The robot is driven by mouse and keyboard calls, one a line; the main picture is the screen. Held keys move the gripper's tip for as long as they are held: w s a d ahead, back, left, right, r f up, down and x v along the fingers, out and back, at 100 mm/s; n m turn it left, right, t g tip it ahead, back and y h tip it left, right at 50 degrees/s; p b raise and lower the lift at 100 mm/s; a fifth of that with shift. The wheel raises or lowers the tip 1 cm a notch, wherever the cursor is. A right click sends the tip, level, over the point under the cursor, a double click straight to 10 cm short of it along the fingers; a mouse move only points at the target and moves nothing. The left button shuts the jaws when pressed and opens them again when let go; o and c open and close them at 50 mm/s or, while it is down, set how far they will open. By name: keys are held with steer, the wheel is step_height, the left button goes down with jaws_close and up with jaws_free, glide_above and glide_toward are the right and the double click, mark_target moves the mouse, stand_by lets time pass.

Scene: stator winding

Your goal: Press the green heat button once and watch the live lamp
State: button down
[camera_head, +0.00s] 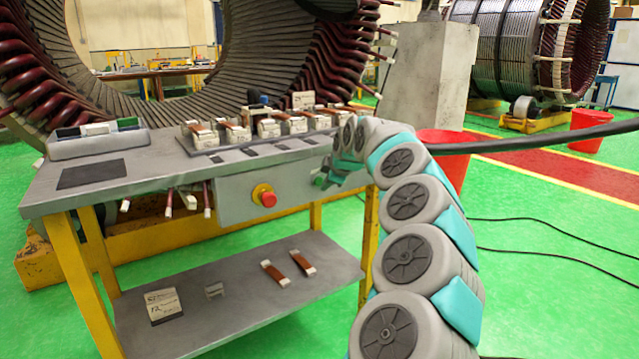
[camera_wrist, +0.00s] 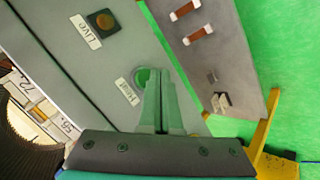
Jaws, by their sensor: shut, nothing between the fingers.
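The green heat button (camera_wrist: 141,76) sits on the grey control panel beside a label reading "Heat" (camera_wrist: 127,92). My gripper (camera_wrist: 158,72) is shut and empty. Its fingertips overlap the button's right side in the wrist view, hiding part of it; I cannot tell whether they touch it. The live lamp (camera_wrist: 103,20) is a round amber-brown disc in a dark surround, next to its "Live" label (camera_wrist: 85,31). It looks dull, with no clear glow. In the head view, the green button (camera_head: 319,180) shows at the panel's right end, with my gripper (camera_head: 328,181) right beside it.
A red stop button on a yellow base (camera_head: 264,197) is left on the same panel. The workbench top (camera_head: 130,172) holds several coil pieces in a row. Its lower shelf (camera_head: 235,300) carries two copper-coloured bars and small blocks. A red bin (camera_head: 447,150) stands behind my arm.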

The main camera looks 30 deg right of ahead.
steer(key=shift+w+r+p, duration=0.1)
steer(key=shift+w+p, duration=0.2)
steer(key=shift+p, duration=0.25)
steer(key=shift+w, duration=0.5)
stand_by(0.6)
steer(key=shift+s, duration=0.1)
steer(key=shift+s+b, duration=0.7)
steer(key=shift+b, duration=0.05)
steer(key=s+b, duration=0.3)
steer(key=s, duration=0.2)
steer(key=shift+b, duration=0.35)
